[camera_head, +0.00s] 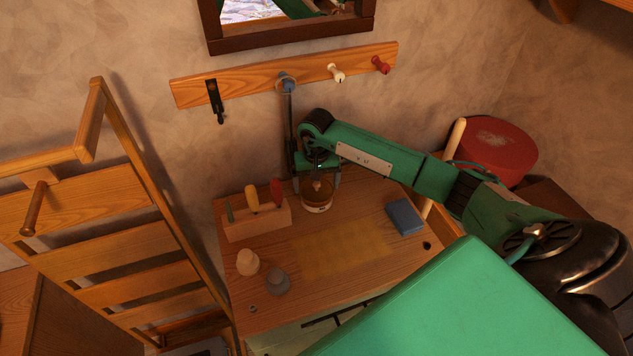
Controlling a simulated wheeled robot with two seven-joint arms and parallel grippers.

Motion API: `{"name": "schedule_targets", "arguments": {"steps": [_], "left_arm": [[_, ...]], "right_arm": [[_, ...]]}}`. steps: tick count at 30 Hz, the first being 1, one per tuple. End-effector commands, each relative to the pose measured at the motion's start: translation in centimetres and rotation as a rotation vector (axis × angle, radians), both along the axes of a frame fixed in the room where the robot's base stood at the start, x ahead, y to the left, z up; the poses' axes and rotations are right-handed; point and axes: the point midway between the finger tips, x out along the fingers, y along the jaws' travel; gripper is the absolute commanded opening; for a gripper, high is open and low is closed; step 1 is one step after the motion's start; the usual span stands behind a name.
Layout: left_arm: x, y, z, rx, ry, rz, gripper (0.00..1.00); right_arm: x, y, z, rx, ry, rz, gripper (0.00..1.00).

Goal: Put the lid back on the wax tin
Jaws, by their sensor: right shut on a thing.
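My right gripper (318,180) reaches down over the back of the wooden bench, its two fingers on either side of a small round brown piece, which looks like the lid (318,195). The gripper is shut on it. Just below shows the pale lower wall of the round wax tin (317,209), standing on the bench. The lid is at the tin's top; whether it is seated or slightly above cannot be told from this angle. My left gripper is not in view.
On the bench (350,285) stand a wooden block with several coloured-handled tools (258,222), a blue block (404,217), a pale knobbed piece (247,262) and a grey one (277,281). A peg rail (310,73) hangs behind. A wooden ladder-like frame (120,250) stands left.

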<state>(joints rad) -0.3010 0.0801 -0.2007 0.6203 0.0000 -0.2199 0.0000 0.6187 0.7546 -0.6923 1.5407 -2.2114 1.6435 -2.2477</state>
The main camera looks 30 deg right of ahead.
Motion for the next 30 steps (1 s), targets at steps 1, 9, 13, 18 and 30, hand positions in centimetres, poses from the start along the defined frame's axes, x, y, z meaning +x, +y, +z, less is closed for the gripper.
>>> {"name": "schedule_targets", "arguments": {"steps": [1,9,13,18,30], "left_arm": [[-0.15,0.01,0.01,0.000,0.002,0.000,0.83],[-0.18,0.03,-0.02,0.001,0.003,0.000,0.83],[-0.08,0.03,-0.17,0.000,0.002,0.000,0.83],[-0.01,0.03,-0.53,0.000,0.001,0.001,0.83],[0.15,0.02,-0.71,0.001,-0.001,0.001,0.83]], "right_arm": [[0.01,0.00,0.03,0.000,0.000,0.000,0.69],[0.01,0.00,0.02,0.000,0.000,0.000,0.69],[0.02,0.00,0.00,0.000,-0.001,0.000,0.69],[0.01,0.03,-0.03,-0.001,-0.002,0.001,0.69],[-0.06,0.06,0.06,0.000,0.000,0.000,0.69]]}}
